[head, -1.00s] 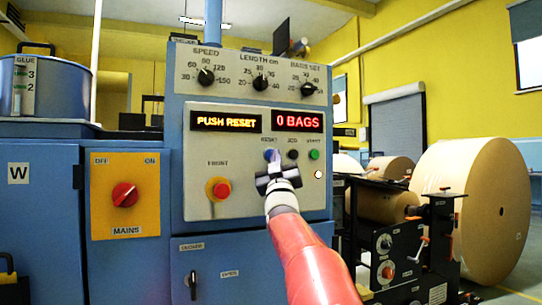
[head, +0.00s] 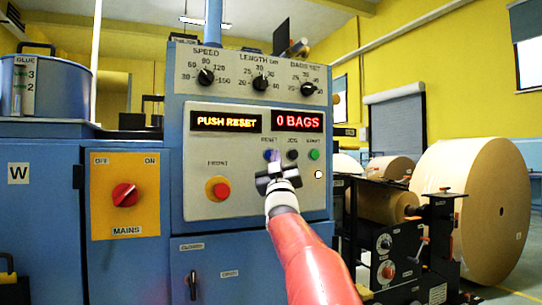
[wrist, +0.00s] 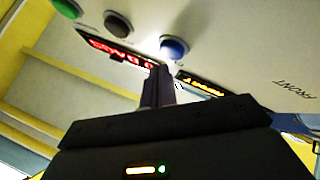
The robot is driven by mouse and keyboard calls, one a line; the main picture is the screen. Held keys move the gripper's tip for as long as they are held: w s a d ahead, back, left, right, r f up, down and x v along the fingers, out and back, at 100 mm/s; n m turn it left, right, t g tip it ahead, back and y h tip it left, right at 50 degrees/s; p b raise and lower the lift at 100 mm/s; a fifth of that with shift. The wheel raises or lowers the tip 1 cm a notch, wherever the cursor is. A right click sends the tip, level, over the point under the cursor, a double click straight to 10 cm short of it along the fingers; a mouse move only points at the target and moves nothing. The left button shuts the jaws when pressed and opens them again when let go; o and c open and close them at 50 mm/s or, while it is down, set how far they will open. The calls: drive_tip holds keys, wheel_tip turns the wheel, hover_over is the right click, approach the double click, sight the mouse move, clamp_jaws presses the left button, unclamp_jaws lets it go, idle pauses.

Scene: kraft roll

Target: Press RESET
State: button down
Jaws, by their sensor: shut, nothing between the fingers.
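The blue button under the RESET label (head: 271,155) is on the grey control panel (head: 203,150), left of a dark JOG button (head: 292,155) and a green START button (head: 314,155). My gripper (head: 273,164) is shut and empty, its fingertips just below and in front of the blue button. In the wrist view, the blue button (wrist: 174,47) is just beyond the shut fingertips (wrist: 160,70). I cannot tell whether they touch. The left display (head: 226,121) reads PUSH RESET and the right display (head: 297,121) reads 0 BAGS.
A red front stop button (head: 218,189) is left of my gripper. Three dials (head: 260,83) are above the displays. A yellow MAINS switch plate (head: 125,195) is at the left. Large kraft rolls (head: 480,210) and a black machine frame (head: 400,250) stand at the right.

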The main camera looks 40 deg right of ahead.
drive_tip(key=shift+w+d, duration=0.15)
drive_tip(key=shift+w, duration=0.3)
drive_tip(key=shift+w+p, duration=0.3)
drive_tip(key=shift+w, duration=0.1)
idle(0.7)
drive_tip(key=shift+s, duration=0.1)
drive_tip(key=shift+s+b, duration=0.7)
drive_tip(key=shift+b, duration=0.25)
drive_tip(key=shift+s+f, duration=0.1)
